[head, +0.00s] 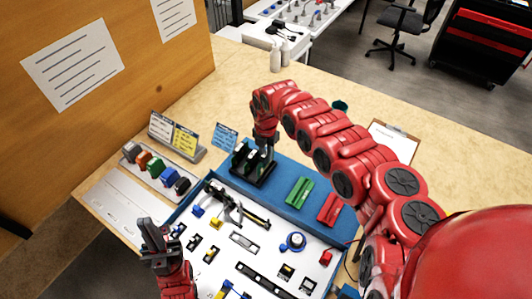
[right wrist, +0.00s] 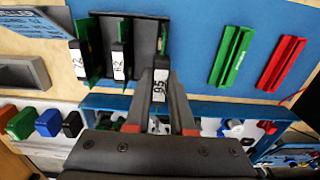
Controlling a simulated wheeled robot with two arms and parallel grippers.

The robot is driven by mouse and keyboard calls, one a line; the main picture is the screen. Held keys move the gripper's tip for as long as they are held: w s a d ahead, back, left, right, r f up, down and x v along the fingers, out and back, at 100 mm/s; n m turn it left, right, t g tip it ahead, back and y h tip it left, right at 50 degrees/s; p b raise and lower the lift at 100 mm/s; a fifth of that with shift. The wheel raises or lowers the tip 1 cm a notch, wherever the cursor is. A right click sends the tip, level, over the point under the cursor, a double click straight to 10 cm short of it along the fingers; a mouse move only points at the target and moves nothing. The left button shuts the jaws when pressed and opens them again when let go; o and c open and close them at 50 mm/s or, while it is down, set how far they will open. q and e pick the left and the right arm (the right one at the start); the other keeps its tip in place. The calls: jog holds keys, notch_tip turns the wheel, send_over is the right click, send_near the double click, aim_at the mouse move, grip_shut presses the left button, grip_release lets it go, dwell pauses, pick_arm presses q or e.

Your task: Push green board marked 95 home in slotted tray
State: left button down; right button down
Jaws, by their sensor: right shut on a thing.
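The black slotted tray (head: 263,181) stands at the back left of the blue mat; its dark base (right wrist: 144,40) also shows in the right wrist view. The green board marked 95 (right wrist: 160,84) is upright at the tray's right side in that view, its white label facing the camera. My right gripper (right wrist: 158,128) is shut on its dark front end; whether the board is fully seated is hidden. Two other boards, one marked 72 (right wrist: 80,62), the other with a partly readable label (right wrist: 118,64), stand in the tray to its left. My left gripper (head: 160,238) is low at the front left, away from the tray.
Green (right wrist: 231,56) and red (right wrist: 281,63) slotted parts lie on the blue mat to the right. A white work area (head: 225,243) with several small parts lies in front. Coloured blocks (head: 157,166) and sign cards (head: 173,133) stand at the left.

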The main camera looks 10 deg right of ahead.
jog(key=shift+f+b, duration=1.45)
jog(key=shift+f, duration=0.35)
jog(key=shift+f+b, duration=0.35)
jog(key=shift+f, duration=0.1)
jog(key=c, duration=0.7)
grip_release()
jog(key=o, duration=0.3)
jog(key=shift+o, duration=0.2)
jog(key=shift+r, duration=0.1)
